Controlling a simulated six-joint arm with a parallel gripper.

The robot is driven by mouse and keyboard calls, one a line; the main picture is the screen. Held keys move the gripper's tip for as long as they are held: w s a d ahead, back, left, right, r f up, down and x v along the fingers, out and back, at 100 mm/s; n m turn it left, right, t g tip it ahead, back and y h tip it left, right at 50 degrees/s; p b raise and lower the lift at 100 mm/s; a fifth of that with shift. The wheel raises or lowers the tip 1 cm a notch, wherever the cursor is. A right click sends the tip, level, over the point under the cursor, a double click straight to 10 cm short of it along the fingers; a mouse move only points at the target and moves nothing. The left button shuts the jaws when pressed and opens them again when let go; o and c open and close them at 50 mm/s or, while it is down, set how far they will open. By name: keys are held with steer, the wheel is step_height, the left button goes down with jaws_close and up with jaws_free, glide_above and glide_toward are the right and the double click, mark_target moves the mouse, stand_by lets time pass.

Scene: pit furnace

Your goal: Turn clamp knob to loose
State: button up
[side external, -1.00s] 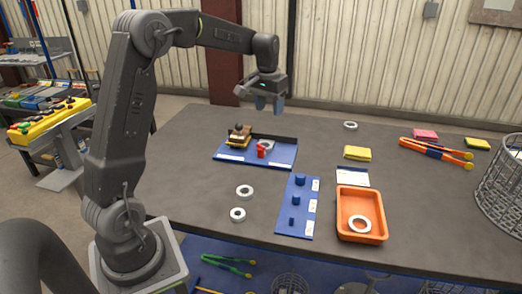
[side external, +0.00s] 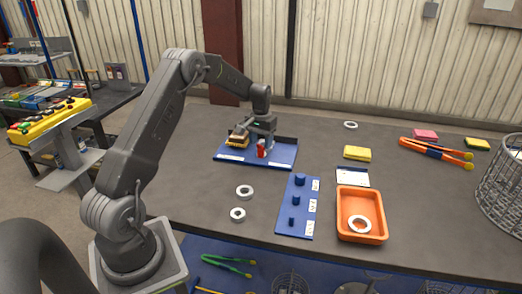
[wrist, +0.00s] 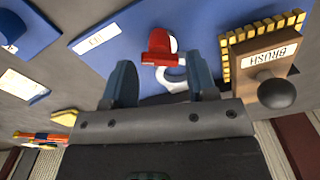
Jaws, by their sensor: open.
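The red clamp knob (side external: 261,149) stands on the blue board (side external: 228,157). In the wrist view the knob (wrist: 160,45) shows just past my open fingers, near the middle of the gap, with a white ring-shaped part (wrist: 172,80) beside it. My gripper (side external: 263,143) is low over the board at the knob. In the wrist view my gripper (wrist: 162,78) is open, with a blue finger on each side and nothing clasped. I cannot tell exactly how far the tips are above the board.
A wooden brush (wrist: 272,55) with yellow bristles lies close to my right finger in the wrist view. White rings (side external: 244,191), a blue peg board (side external: 299,216) and an orange tray (side external: 347,232) are nearer the table's front. A yellow sponge (side external: 357,153) lies right of the board.

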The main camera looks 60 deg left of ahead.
mark_target(261, 148)
steer(key=shift+f, duration=1.95)
steer(key=shift+c, duration=0.3)
steer(key=c, duration=0.6)
steer(key=shift+n, duration=0.4)
steer(key=n, duration=0.3)
steer(key=shift+r+n, duration=0.1)
steer(key=shift+n, duration=1.6)
